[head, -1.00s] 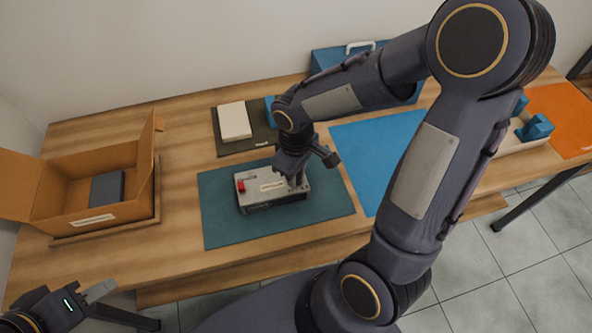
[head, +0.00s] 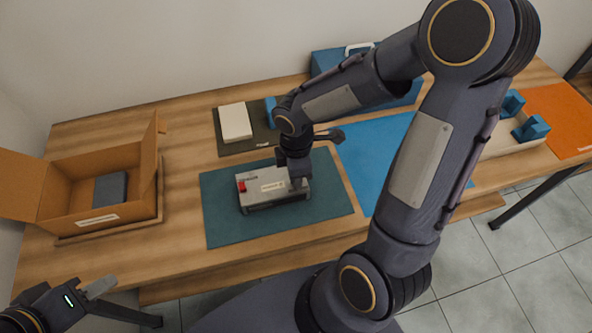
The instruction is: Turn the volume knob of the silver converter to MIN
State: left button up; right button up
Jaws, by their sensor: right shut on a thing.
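The silver converter (head: 262,187) is a small box with a silver top and dark sides. It sits on a dark teal mat (head: 230,226) on the table. A red part (head: 242,187) shows at its left end and a pale label on its top. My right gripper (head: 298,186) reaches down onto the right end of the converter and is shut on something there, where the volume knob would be. The gripper hides the knob, so its setting cannot be read. My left gripper (head: 100,288) is at the lower left, off the table's front edge, away from the converter; its jaws are unclear.
An open cardboard box (head: 140,190) with a dark block inside stands at the left. A white block (head: 235,122) lies on a dark mat behind. A blue mat (head: 365,150), a blue case (head: 330,62) and an orange mat (head: 560,118) are to the right.

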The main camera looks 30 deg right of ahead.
jog(key=shift+n, duration=0.4)
jog(key=o, duration=1)
notch_tip(320, 180, up, 8)
jog(key=shift+f+p, duration=0.1)
jog(key=shift+p, duration=0.3)
jog(key=s+r+m+t+y, duration=0.3)
jog(key=s+r+m+t, duration=0.2)
jog(key=s+m, duration=0.7)
notch_tip(320, 180, up, 2)
jog(key=m, duration=0.5)
jog(key=shift+a+r+t+y, duration=0.25)
jog(key=shift+t+y, duration=0.05)
jog(key=shift+y, duration=0.1)
